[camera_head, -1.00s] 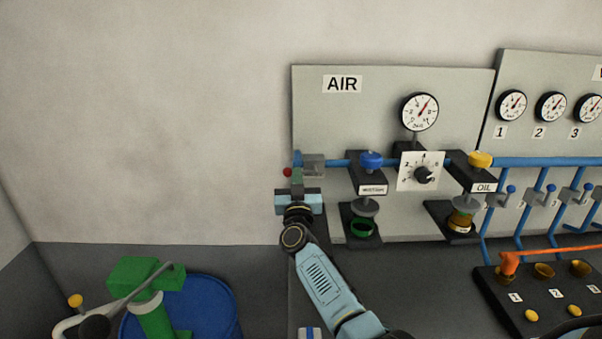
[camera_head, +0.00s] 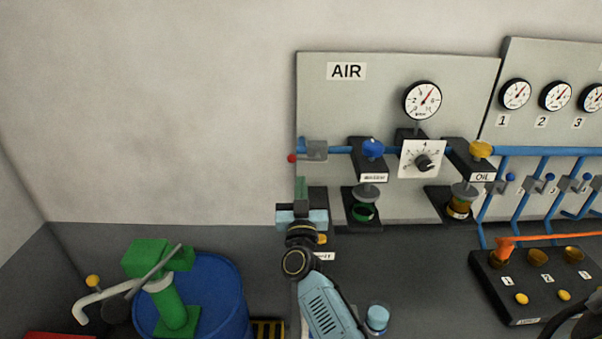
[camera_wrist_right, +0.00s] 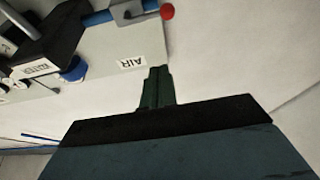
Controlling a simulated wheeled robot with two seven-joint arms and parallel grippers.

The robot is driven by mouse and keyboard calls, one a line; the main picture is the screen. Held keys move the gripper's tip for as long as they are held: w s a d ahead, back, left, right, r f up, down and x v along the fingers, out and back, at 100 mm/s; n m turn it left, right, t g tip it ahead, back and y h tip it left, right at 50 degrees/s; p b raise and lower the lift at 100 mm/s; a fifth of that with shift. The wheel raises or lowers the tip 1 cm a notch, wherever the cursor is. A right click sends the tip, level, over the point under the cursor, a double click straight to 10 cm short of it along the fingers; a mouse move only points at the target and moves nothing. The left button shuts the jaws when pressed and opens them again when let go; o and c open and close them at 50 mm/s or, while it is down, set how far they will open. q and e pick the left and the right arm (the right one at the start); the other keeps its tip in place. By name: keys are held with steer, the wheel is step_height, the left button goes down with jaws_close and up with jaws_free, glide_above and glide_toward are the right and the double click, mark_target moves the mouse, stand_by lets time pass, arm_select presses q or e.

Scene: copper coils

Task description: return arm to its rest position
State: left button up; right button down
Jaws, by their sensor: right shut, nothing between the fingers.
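My right gripper (camera_head: 301,188) is shut and empty in the head view, in front of the lower left edge of the AIR panel (camera_head: 330,100). Its closed green fingers point up, below the valve with the red knob (camera_head: 292,158) at the left end of the blue pipe. In the right wrist view the closed fingers (camera_wrist_right: 157,86) show at the middle, with the AIR label and the red knob (camera_wrist_right: 167,11) beyond them. The fingers look apart from the valve. My left gripper is not in view.
A blue drum (camera_head: 218,290) with a green pump (camera_head: 165,290) stands at lower left. The panel carries a gauge (camera_head: 422,101), a dial (camera_head: 423,160) and blue and yellow knobs. A black block with orange fittings (camera_head: 520,290) sits at right. The wall at left is bare.

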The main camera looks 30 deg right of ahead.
steer(key=shift+s+a+f, duration=0.1)
steer(key=shift+s+a, duration=0.05)
steer(key=shift+s, duration=0.2)
